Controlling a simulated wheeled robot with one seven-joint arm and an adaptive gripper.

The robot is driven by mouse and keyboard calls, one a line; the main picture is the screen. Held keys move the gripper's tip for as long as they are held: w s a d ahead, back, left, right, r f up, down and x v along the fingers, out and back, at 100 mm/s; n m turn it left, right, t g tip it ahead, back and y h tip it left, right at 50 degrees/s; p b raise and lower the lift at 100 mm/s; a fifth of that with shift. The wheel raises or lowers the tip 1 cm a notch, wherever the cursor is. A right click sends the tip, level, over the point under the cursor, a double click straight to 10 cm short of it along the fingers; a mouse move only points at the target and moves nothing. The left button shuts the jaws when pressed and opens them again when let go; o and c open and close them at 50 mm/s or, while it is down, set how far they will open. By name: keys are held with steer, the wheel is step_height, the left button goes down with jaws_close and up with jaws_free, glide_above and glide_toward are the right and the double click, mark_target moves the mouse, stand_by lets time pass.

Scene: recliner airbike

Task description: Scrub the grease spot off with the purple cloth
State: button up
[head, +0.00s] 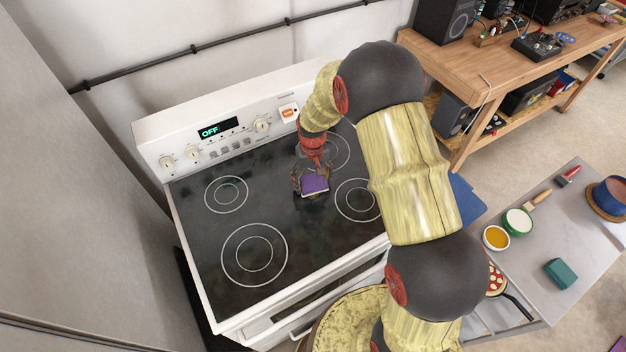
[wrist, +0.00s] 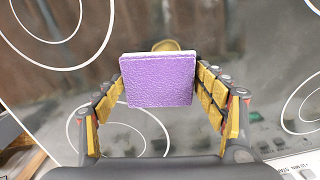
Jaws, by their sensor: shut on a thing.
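The purple cloth (head: 315,184) is a flat, square pad with a pale edge, held over the middle of the black glass stovetop (head: 290,215). My gripper (head: 311,177) is shut on it. In the wrist view the cloth (wrist: 160,80) sits between the two yellow-padded fingers of my gripper (wrist: 163,92). A small yellow-brown round patch (wrist: 166,45) shows just past the cloth's far edge, partly hidden by it; it may be the grease spot. I cannot tell whether the cloth touches the glass.
The stove's control panel (head: 217,128) reads OFF and rises behind the cooktop. A grey side table (head: 590,240) with bowls, a brush and a green sponge (head: 560,273) stands at right. A wooden bench (head: 480,75) is at back right. The cooktop's left side is clear.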

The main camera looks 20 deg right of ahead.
steer(key=shift+s+a, duration=0.45)
steer(key=shift+a, duration=0.05)
steer(key=shift+s+a+f, duration=0.3)
steer(key=shift+s+a, duration=0.05)
steer(key=shift+s, duration=0.2)
steer(key=shift+w+d+r, duration=0.1)
steer(key=shift+w+d, duration=0.6)
steer(key=shift+d, duration=0.05)
steer(key=shift+c, duration=0.4)
steer(key=shift+w+d+r, duration=0.15)
steer(key=shift+w+d, duration=0.25)
steer(key=shift+w, duration=0.2)
steer(key=shift+r, duration=0.1)
steer(key=shift+r+p, duration=0.9)
steer(key=shift+r, duration=0.6)
steer(key=shift+f, duration=0.1)
